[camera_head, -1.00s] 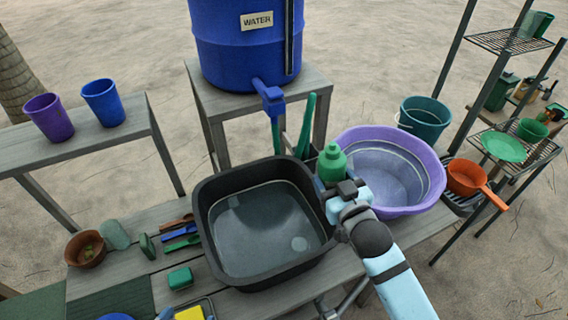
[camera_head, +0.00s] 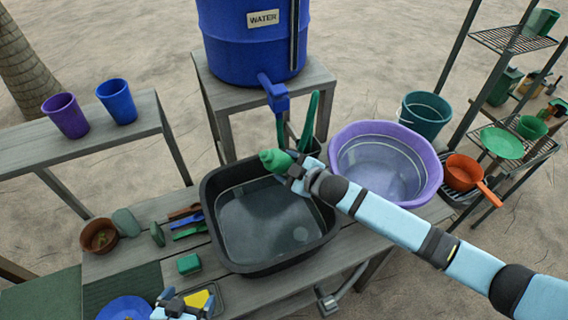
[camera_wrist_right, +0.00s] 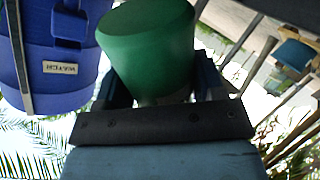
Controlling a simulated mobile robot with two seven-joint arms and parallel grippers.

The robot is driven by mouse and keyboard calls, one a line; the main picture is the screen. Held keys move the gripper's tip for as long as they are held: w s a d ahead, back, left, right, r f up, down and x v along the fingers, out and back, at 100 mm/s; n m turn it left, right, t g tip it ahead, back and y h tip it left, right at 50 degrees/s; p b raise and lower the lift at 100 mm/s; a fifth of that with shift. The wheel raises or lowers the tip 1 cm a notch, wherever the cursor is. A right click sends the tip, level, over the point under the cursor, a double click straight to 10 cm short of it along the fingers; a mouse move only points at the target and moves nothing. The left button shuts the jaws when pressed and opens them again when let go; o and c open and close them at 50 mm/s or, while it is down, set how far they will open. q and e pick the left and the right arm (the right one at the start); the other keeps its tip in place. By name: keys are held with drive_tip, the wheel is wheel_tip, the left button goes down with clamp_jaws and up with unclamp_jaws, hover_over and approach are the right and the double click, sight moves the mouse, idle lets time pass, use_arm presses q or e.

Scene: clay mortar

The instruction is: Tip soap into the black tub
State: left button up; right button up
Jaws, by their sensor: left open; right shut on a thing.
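The black tub (camera_head: 290,260) stands on the wooden bench and holds clear liquid. In the right wrist view the bottle's green body (camera_wrist_right: 148,45) sits between the fingers. I cannot see soap coming out. My left gripper (camera_head: 186,299) is open and empty at the bottom edge, near a blue plate and a yellow sponge.
A purple basin (camera_head: 432,185) stands right of the tub, under my right arm. The blue water barrel (camera_head: 225,45) stands behind. A blue plate (camera_head: 112,308), yellow sponge (camera_head: 196,299), green block (camera_head: 189,264) and several brushes lie left of the tub.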

drive_tip(key=d+f+n+h+b, duration=0.1)
drive_tip(key=d+f+n+h, duration=0.1)
drive_tip(key=w+d+f+n+h+b, duration=0.1)
drive_tip(key=d+f+n, duration=0.1)
drive_tip(key=shift+w+f+n+h, duration=0.15)
drive_tip(key=shift+f+n+h, duration=0.05)
drive_tip(key=shift+n+h, duration=0.2)
drive_tip(key=r+n+h+p, duration=0.1)
drive_tip(key=p, duration=0.1)
drive_tip(key=a+n+h+p, duration=0.1)
drive_tip(key=p, duration=0.1)
drive_tip(key=shift+r+n+t, duration=0.3)
drive_tip(key=shift+r+t, duration=0.1)
drive_tip(key=shift+n+h+p, duration=0.5)
drive_tip(key=shift+h, duration=0.1)
drive_tip(key=shift+n+t, duration=0.3)
use_arm(q)
drive_tip(key=shift+s+r+n, duration=0.15)
drive_tip(key=shift+r+n, duration=0.15)
drive_tip(key=shift+r, duration=0.6)
use_arm(e)
drive_tip(key=shift+h, duration=0.4)
use_arm(q)
drive_tip(key=shift+a, duration=0.1)
drive_tip(key=shift+w+r, duration=0.4)
